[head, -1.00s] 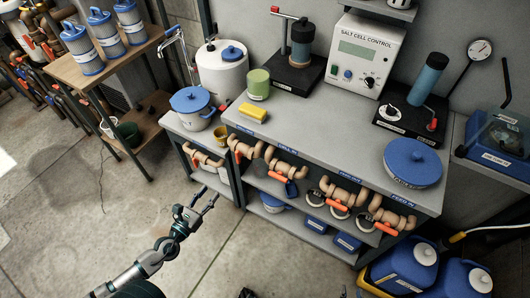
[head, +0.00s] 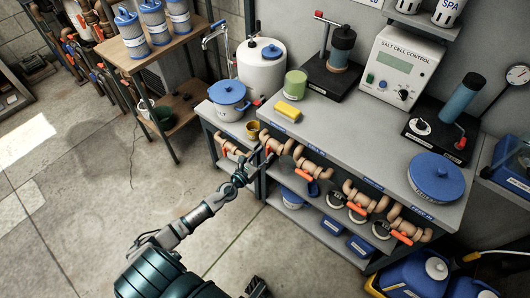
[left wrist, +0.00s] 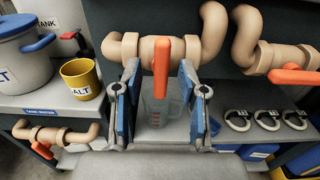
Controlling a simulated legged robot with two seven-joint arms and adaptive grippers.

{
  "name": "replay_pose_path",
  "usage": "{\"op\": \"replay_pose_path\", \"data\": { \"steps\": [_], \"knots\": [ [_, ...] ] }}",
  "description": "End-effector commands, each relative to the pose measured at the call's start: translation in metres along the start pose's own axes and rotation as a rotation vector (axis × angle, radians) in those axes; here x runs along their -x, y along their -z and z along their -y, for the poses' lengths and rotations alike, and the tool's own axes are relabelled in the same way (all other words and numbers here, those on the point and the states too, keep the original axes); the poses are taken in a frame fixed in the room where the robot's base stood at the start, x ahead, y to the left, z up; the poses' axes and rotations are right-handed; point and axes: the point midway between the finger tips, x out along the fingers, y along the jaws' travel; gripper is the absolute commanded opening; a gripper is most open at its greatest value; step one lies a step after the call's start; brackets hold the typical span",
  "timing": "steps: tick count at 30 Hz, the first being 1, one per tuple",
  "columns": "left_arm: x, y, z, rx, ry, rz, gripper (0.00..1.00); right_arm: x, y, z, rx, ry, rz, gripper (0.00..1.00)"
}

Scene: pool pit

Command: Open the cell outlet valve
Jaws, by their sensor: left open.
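A row of tan pipe valves with orange handles runs under the front edge of the grey bench (head: 345,140). In the left wrist view one valve's orange handle (left wrist: 163,65) hangs straight down from its tan pipe. My left gripper (head: 264,157) is at this valve, at the left end of the bench row. Its open fingers (left wrist: 158,100) stand on either side of the handle, with clear gaps. A neighbouring valve's orange handle (left wrist: 295,76) points sideways to the right. The bench labels are too small to read surely in the head view.
A "TANK WATER" valve (left wrist: 45,140) is on the lower cabinet at left. A yellow cup (left wrist: 82,77) and grey pot (left wrist: 20,60) stand above it. A clear measuring jug (left wrist: 160,105) stands on the shelf behind my fingers. The floor (head: 90,200) at left is open.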

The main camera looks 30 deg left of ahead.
Motion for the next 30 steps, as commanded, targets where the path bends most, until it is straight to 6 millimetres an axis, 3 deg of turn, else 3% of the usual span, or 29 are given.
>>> {"op": "replay_pose_path", "data": {
  "steps": [4, 13, 14, 18, 30],
  "knots": [
    [-0.0114, -0.0001, 0.0003, 0.000, 0.000, 0.001, 0.42, -0.0018, 0.0002, 0.0002, 0.000, 0.000, -0.001, 0.40],
    [-0.0134, 0.0003, 0.0014, -0.001, 0.001, 0.000, 0.42, -0.0027, 0.0008, 0.0001, 0.000, 0.000, -0.002, 0.40],
    [-0.0134, 0.0003, 0.0013, -0.001, 0.001, 0.000, 0.37, -0.0027, 0.0008, 0.0001, 0.000, 0.000, -0.002, 0.40],
    [-0.0132, 0.0001, 0.0006, 0.000, 0.000, 0.000, 0.02, -0.0027, 0.0008, 0.0001, 0.000, 0.000, -0.002, 0.40],
    [-0.0131, 0.0006, -0.0003, 0.037, -0.001, 0.000, 0.00, -0.0028, -0.0003, 0.0002, 0.000, 0.001, 0.002, 0.40]
  ]
}}
